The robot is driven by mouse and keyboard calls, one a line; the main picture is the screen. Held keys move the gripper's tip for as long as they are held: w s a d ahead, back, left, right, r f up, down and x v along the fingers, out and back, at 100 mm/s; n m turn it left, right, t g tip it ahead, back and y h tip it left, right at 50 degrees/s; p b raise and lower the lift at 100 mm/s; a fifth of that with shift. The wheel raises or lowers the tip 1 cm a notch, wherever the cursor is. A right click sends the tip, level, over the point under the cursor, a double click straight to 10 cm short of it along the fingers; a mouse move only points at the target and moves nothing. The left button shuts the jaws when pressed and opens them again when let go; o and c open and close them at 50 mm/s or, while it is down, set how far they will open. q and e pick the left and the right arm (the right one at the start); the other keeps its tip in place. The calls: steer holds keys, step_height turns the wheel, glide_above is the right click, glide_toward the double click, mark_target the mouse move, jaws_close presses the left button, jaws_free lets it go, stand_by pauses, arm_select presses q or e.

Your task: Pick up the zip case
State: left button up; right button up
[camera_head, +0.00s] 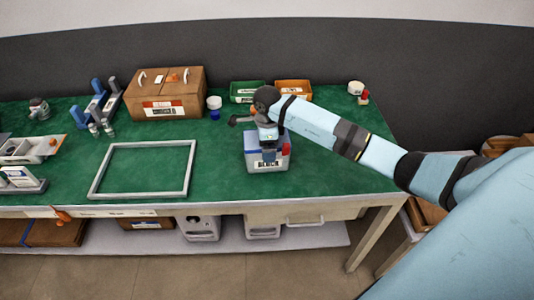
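A small grey-blue case (259,164) with a white label and a red part at its right stands on the green table top, right of centre. I take it for the zip case, but no zip can be made out. My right arm comes in from the right, and my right gripper (268,151) points down at the top of this case. The fingertips are small and partly hidden, so I cannot tell whether they grip it. My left gripper is not in view.
A grey rectangular frame (93,186) lies left of the case. Behind stand a wooden box (186,92), a green bin (242,96), an orange bin (308,84) and small cups. Blue-grey stands (98,101) are at the left. The table right of the case is clear.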

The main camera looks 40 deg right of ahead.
steer(key=shift+c, duration=0.5)
steer(key=c, duration=0.5)
steer(key=shift+o, duration=0.2)
steer(key=shift+r, duration=0.1)
